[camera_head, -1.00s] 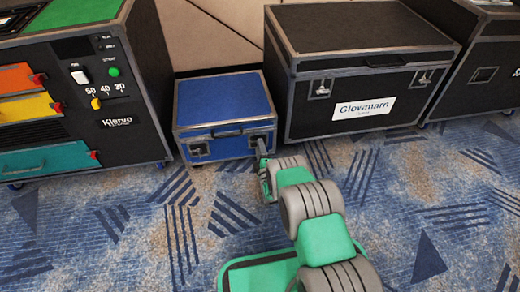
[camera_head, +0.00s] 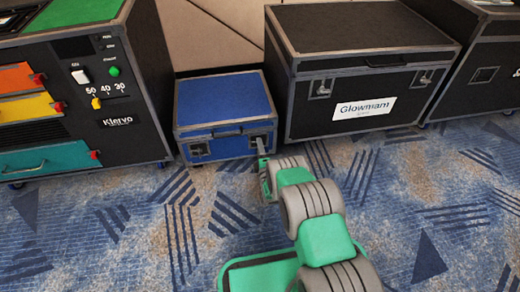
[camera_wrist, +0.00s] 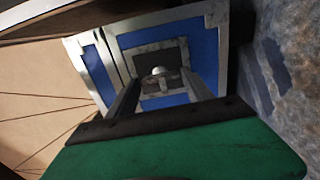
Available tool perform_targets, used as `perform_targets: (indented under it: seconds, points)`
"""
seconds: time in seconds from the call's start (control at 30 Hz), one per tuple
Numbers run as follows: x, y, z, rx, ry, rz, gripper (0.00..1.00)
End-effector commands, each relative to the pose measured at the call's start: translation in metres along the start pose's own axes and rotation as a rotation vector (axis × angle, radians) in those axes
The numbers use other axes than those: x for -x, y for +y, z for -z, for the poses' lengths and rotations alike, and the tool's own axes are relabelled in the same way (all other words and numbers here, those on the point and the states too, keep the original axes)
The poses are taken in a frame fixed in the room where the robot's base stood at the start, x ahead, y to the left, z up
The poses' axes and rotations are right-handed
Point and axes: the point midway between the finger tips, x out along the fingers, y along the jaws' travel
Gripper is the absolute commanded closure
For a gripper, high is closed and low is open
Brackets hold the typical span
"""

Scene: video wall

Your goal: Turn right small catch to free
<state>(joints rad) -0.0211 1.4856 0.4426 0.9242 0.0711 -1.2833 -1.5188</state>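The small blue case (camera_head: 225,101) with grey edges stands on the carpet with its lid down. Its left catch (camera_head: 199,150) is in plain view on the front. The right catch (camera_wrist: 160,73) shows in the wrist view as a pale rounded knob on a dark plate, framed by grey metal. My gripper (camera_head: 262,146) is at the right of the case's front and partly hides this catch in the head view. In the wrist view my gripper (camera_wrist: 159,80) has its two fingers apart, one on each side of the knob. I cannot tell whether they touch it.
A large black case (camera_head: 365,65) labelled Glowmarn stands close on the right of the blue case. A black cabinet (camera_head: 120,90) with coloured drawers stands close on the left. A beige wall (camera_head: 215,30) is behind. The carpet (camera_head: 130,220) in front is clear.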

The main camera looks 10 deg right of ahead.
Motion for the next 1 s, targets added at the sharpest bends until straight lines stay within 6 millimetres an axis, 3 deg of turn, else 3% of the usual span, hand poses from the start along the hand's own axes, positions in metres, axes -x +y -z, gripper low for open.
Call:
perform_targets:
  seconds: [0.13, 0.43, 0.8, 1.0]
  points:
    - [0.001, -0.001, -0.001, -0.001, -0.001, 0.001, 0.28]
    - [0.004, 0.000, -0.001, -0.001, -0.002, 0.003, 0.27]
    - [0.060, 0.004, 0.000, 0.000, 0.001, 0.004, 0.27]
    - [0.076, 0.001, 0.000, 0.000, 0.000, 0.001, 0.27]
